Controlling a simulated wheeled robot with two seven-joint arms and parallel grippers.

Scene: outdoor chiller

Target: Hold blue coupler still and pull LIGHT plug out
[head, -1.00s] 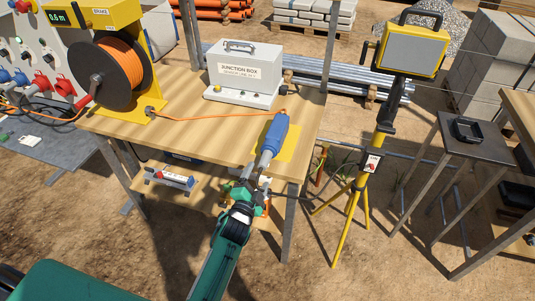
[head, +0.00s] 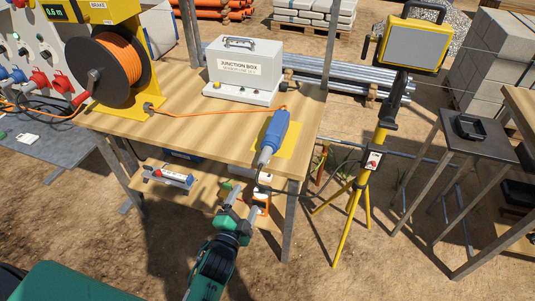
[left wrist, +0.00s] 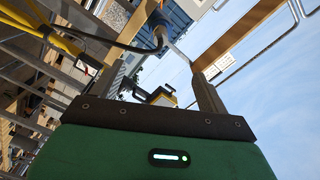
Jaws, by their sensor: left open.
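The blue coupler (head: 275,132) lies on a yellow pad at the table's front edge. An orange cable runs into its far end. The grey plug (head: 264,159) is at the coupler's near end and points over the edge, with a black cable below it. I cannot tell how deep it sits. My left gripper (head: 248,198) is open and empty, below and in front of the plug, apart from it. In the left wrist view the plug end (left wrist: 160,33) with its black cable shows beyond and between the spread fingers (left wrist: 165,85). My right gripper is not in view.
A junction box (head: 244,70) and an orange cable reel (head: 108,70) stand on the wooden table (head: 190,125). A lower shelf holds a small red-and-white device (head: 170,176). A yellow work light on a tripod (head: 375,140) stands close to the right. A dark side table (head: 478,140) is further right.

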